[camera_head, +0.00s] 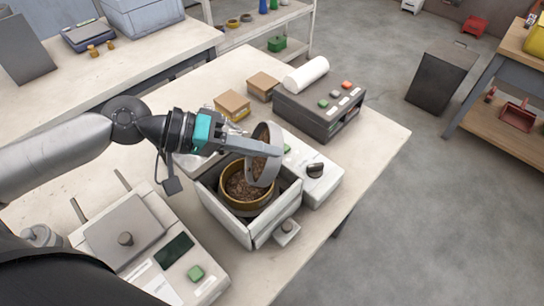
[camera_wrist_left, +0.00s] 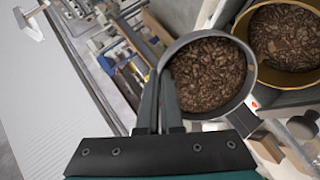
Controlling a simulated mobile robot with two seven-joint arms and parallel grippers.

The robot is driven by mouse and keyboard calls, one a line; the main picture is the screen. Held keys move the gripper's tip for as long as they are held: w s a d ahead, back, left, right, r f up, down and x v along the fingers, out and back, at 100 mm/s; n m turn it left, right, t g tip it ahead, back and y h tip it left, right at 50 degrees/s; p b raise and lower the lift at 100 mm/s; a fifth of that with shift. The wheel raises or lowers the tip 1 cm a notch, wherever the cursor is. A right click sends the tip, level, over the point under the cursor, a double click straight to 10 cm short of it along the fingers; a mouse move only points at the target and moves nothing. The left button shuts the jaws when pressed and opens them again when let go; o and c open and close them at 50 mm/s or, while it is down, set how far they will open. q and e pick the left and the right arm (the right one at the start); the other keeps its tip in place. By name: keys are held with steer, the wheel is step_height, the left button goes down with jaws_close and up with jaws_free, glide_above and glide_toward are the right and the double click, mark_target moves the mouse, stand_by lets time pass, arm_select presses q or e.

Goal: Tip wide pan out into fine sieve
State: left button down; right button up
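My left gripper (camera_head: 262,148) is shut on the rim of the wide pan (camera_head: 276,136), a round grey pan. The pan is tilted steeply on its side above the fine sieve (camera_head: 270,196), a round brass-coloured sieve. The sieve holds brown pellets and sits in an open-topped white box. In the left wrist view, my gripper fingers (camera_wrist_left: 160,100) pinch the wall of the pan (camera_wrist_left: 190,38), where brown pellets still show inside. The sieve (camera_wrist_left: 290,84) with brown pellets is beside it at the upper right. My right gripper is not in view.
The white box (camera_head: 226,214) around the sieve has a knob unit at its front. A white device with a black knob (camera_head: 315,169) stands close on the right. A dark control box (camera_head: 318,104), cartons (camera_head: 232,104) and a scale (camera_head: 124,226) are also on the table. The table's right end is bare.

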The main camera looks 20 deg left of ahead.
arm_select(q)
steer(key=a+h+b, duration=0.1)
steer(key=a+t+h+b, duration=0.1)
steer(key=shift+s+r+b, duration=0.1)
steer(key=shift+s+b, duration=0.2)
steer(key=shift+s, duration=0.1)
steer(key=a+h+b, duration=0.1)
steer(key=b, duration=0.1)
steer(key=s+a+t+h+b, duration=0.1)
steer(key=b, duration=0.1)
steer(key=s+a+h+b, duration=0.1)
steer(key=b, duration=0.1)
steer(key=shift+a+r+t+h+b, duration=0.2)
steer(key=shift+t+h+b, duration=0.1)
steer(key=shift+t+h, duration=0.1)
